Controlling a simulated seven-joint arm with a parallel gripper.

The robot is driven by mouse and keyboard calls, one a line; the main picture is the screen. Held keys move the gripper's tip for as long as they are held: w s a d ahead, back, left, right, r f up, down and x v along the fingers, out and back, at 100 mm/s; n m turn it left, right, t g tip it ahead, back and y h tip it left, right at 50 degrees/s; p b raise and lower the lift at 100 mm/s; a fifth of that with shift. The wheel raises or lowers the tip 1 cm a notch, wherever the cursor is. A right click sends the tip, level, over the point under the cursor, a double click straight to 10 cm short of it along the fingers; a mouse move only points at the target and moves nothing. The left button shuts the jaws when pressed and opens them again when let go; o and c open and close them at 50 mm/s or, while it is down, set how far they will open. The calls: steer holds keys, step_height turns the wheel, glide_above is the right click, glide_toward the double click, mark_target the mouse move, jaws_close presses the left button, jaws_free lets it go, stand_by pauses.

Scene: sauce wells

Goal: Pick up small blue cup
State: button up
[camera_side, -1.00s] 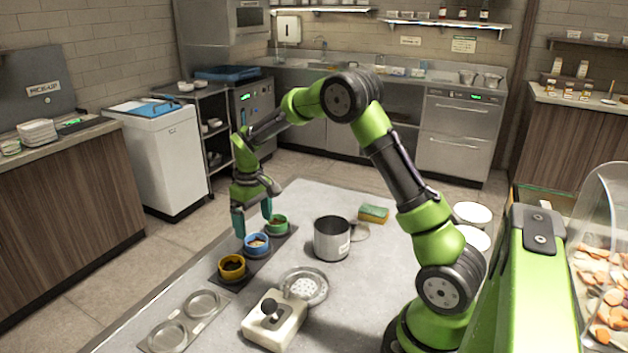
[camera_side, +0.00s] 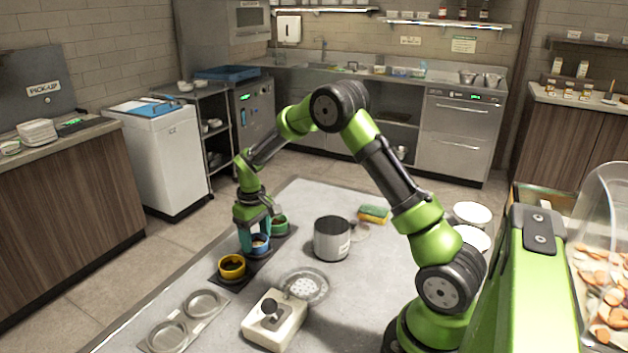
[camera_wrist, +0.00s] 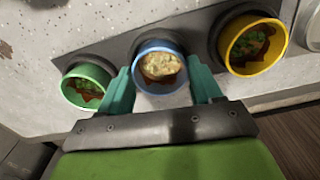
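The small blue cup (camera_side: 260,245) stands between the green cup and the yellow cup on a dark tray (camera_side: 222,279). In the wrist view the blue cup (camera_wrist: 160,84) holds pale chopped sauce over something reddish brown. My gripper (camera_side: 255,240) is low over the blue cup, and its teal fingers (camera_wrist: 162,85) lie on either side of the cup. The fingers are apart. I cannot tell whether they touch the cup's wall.
The green cup (camera_side: 280,225) and the yellow cup (camera_side: 232,267) stand close on either side. A plate with two empty round wells (camera_side: 184,320) is in front.

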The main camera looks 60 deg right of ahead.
steer(key=shift+c, duration=1.2)
steer(key=shift+r, duration=0.1)
step_height(320, 180, up, 10)
